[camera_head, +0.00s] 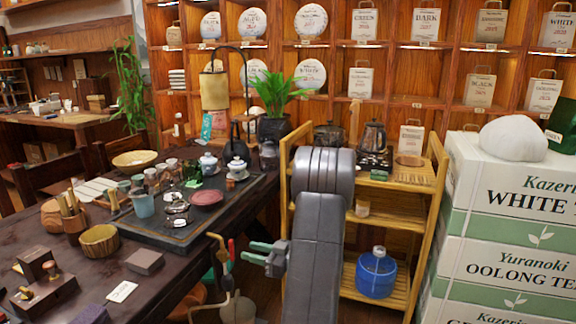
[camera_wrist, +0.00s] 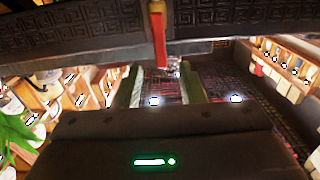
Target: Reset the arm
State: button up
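My arm rises at the centre of the head view, in front of the wooden shelf cart. My gripper (camera_head: 250,252) points left, low beside the right end of the dark tea table (camera_head: 195,262). Its two green fingers are apart with nothing visible between them. In the wrist view the fingers of my gripper (camera_wrist: 162,84) also stand apart with an empty gap. A red and brass upright piece (camera_wrist: 158,35) shows beyond them, near a dark carved beam (camera_wrist: 90,38).
A wooden cart (camera_head: 428,235) with a blue water jug (camera_head: 376,273) stands right of my arm. White and green tea boxes (camera_head: 505,220) are stacked at far right. A black tea tray (camera_head: 150,232) with cups and pots lies on the table. A potted plant (camera_head: 272,92) stands behind.

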aim_at(233, 248)
jog(key=x, duration=0.6)
dwell(0.3)
jog(key=p+v, duration=0.1)
jog(key=v, duration=1.3)
jog(key=b+x, duration=0.1)
jog(key=x, duration=1.3)
jog(key=shift+s+a+b, duration=0.1)
jog(key=shift+b, duration=0.2)
jog(key=shift+f+n+b, duration=0.25)
jog(key=shift+n+b, duration=0.05)
jog(key=shift+b, duration=0.35)
jog(key=shift+s+a+r+n+b, duration=0.1)
jog(key=shift+s+n+b, duration=0.15)
jog(key=shift+n+b, duration=0.4)
jog(key=shift+s+a+r+n+b, duration=0.1)
jog(key=shift+s+n+b, duration=0.15)
jog(key=shift+n+b, duration=0.4)
jog(key=shift+d, duration=0.15)
